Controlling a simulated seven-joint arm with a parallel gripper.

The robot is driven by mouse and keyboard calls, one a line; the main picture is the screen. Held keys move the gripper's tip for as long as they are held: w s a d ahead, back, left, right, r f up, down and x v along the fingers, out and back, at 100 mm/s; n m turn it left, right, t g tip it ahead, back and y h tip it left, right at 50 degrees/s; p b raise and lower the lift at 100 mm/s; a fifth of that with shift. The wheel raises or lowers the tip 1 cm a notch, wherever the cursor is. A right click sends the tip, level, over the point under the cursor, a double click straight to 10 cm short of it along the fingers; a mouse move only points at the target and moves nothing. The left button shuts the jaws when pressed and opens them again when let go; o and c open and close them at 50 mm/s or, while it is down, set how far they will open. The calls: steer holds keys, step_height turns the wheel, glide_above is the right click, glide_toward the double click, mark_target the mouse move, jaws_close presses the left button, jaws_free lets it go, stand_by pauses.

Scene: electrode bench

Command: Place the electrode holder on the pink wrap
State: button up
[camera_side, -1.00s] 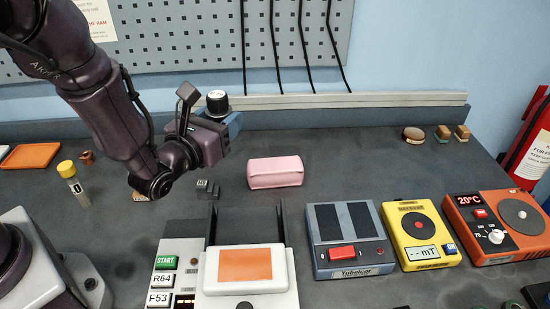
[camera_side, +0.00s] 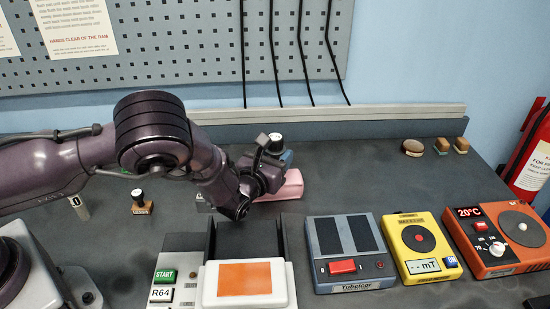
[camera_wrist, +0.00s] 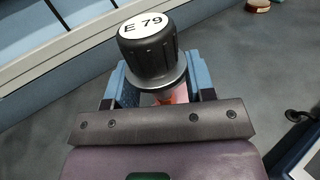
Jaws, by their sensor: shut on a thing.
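My gripper (camera_side: 284,162) is shut on the electrode holder (camera_side: 276,142), a black ribbed knob with a white top and a metal collar. In the wrist view the electrode holder (camera_wrist: 147,52) stands between the blue jaws, its top marked "E 79"; its lower end is hidden. The pink wrap (camera_side: 293,187) lies on the bench just behind and below my gripper, its left part hidden by the arm. In the wrist view a small pink patch of the wrap (camera_wrist: 168,98) shows below the collar. I cannot tell whether the holder touches the wrap.
A black-knobbed stamp (camera_side: 139,200) stands to the left. A white device with an orange panel (camera_side: 245,279) is in front, beside a blue-grey device (camera_side: 349,250), a yellow meter (camera_side: 421,246) and an orange hotplate (camera_side: 497,240).

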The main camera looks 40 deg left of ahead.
steer(key=shift+f, duration=0.4)
steer(key=shift+f, duration=0.1)
steer(key=o, duration=1.1)
steer(key=shift+f, duration=0.1)
steer(key=shift+c, duration=0.2)
